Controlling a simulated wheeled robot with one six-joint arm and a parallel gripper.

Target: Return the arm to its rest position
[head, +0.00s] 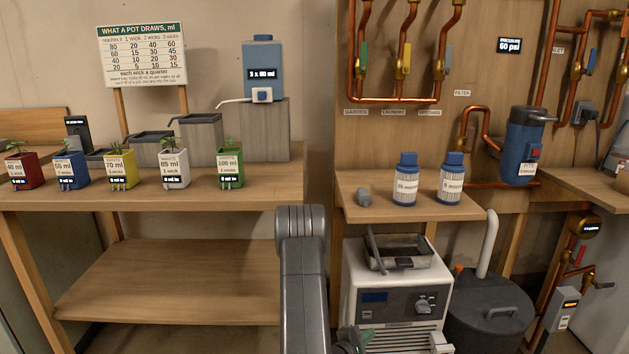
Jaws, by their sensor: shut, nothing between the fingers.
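My arm (303,270) rises from the bottom edge in the middle of the head view, its grey upper link standing upright in front of the gap between the two benches. A small dark part (349,340) shows at the bottom edge just right of it; I cannot tell whether it belongs to my arm. My gripper's fingers are not visible, and nothing held shows.
Potted plants in red (24,170), blue, yellow, white and green pots line the left bench (265,190). Two blue-capped bottles (405,185) stand on the right shelf. A white machine (398,290) and a dark lidded bin (488,312) stand below.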

